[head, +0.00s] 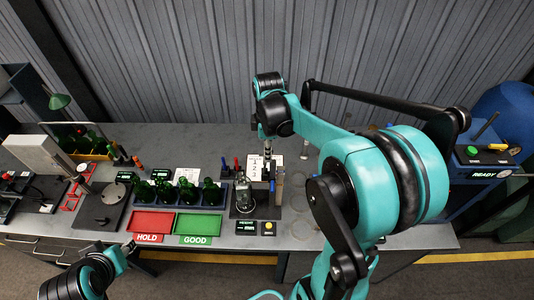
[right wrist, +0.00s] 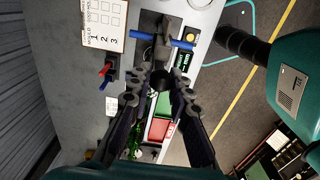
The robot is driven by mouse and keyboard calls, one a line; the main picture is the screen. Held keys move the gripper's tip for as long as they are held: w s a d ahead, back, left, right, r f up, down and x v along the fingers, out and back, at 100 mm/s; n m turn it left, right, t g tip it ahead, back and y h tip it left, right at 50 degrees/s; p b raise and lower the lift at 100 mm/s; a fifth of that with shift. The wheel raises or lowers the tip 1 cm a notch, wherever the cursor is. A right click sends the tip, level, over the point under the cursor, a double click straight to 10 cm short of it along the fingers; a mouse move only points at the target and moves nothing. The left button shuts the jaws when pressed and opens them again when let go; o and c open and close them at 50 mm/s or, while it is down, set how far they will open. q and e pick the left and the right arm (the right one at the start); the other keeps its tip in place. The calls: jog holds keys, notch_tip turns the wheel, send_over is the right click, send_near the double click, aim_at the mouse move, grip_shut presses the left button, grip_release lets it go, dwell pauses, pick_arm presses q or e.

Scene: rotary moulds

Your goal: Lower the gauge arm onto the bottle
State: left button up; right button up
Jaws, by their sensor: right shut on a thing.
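My right gripper (head: 268,160) reaches down over the gauge station at the right half of the bench. In the right wrist view its two fingers (right wrist: 162,78) close around a dark knob-like part of the gauge arm (right wrist: 164,52), which carries a blue crossbar. A clear, greyish bottle (head: 243,194) stands upright on the station's dark base (head: 262,212), left of the gripper. The gap between gauge arm and bottle is hard to judge. My left gripper (head: 129,248) is at the lower left, small and partly hidden, away from the station.
Green bottles (head: 185,190) stand in a rack left of the station. The red HOLD tray (head: 150,224) and green GOOD tray (head: 198,225) lie in front. A small display (head: 246,227) and yellow button (head: 268,228) sit at the front edge. A box marked READY (head: 482,174) stands right.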

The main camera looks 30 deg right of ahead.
jog(key=shift+a, duration=0.1)
jog(key=shift+w+a+f+b, duration=0.15)
jog(key=shift+w+a, duration=0.35)
jog(key=shift+a, duration=0.3)
jog(key=shift+w+a+f+b, duration=0.15)
jog(key=shift+w+a, duration=0.4)
jog(key=shift+a, duration=0.3)
jog(key=shift+w+a+b, duration=0.15)
jog(key=shift+w+a, duration=0.35)
jog(key=shift+a, duration=0.3)
jog(key=shift+w+a+f+b, duration=0.35)
jog(key=shift+a, duration=0.25)
jog(key=shift+w+a+f+b, duration=0.3)
jog(key=shift+w+a, duration=0.05)
jog(key=shift+a, duration=0.2)
jog(key=shift+w+a+f+b, duration=0.3)
jog(key=shift+a+f+b, duration=0.1)
jog(key=shift+a+f, duration=0.1)
jog(key=shift+w+a+f+b, duration=0.25)
jog(key=shift+a+f+b, duration=0.15)
jog(key=shift+a+f, duration=0.1)
jog(key=o, duration=1.7)
jog(key=shift+c, duration=0.2)
jog(key=shift+r, duration=0.1)
